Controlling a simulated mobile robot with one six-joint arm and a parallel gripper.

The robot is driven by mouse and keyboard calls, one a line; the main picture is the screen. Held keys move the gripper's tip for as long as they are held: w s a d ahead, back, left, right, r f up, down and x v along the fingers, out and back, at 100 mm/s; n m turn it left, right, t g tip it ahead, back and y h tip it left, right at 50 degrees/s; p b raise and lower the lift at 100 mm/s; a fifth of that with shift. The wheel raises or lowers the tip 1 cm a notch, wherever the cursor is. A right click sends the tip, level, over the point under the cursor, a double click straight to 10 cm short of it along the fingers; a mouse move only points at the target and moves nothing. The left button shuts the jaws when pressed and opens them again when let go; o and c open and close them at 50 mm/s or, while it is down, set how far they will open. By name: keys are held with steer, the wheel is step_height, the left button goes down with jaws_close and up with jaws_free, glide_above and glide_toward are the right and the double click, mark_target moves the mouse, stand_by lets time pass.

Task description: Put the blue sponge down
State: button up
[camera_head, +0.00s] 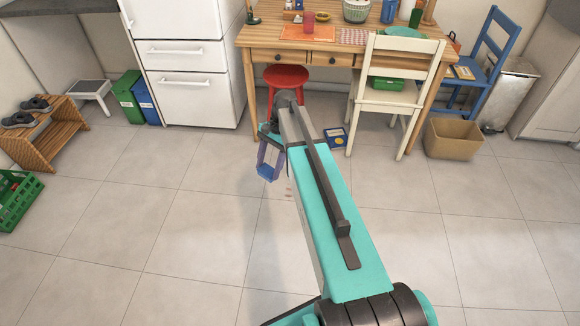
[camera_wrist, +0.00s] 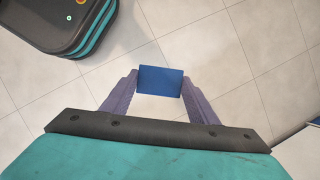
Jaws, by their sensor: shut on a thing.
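The blue sponge (camera_wrist: 160,80) is between the two purple fingers of my gripper (camera_head: 268,166) in the wrist view. The fingers touch its left and right sides, and my gripper is shut on it. The sponge shows as a flat blue block with bare floor tiles behind it. In the head view my gripper hangs over the tiled floor, in front of the red stool and left of my teal arm. The sponge is hard to tell apart from the fingers there.
A wooden table (camera_head: 262,42) stands at the back with a red stool (camera_head: 286,78) and a cream chair (camera_head: 397,85). A blue box (camera_head: 335,138) lies on the floor.

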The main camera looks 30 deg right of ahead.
steer(key=s+a+r+n+g+p, duration=0.1)
steer(key=s+a+r+n+p, duration=0.1)
steer(key=a+r, duration=0.5)
steer(key=shift+a+r+n+h, duration=0.15)
steer(key=shift+a+n+h, duration=0.15)
steer(key=shift+a+n, duration=0.3)
steer(key=shift+a, duration=0.1)
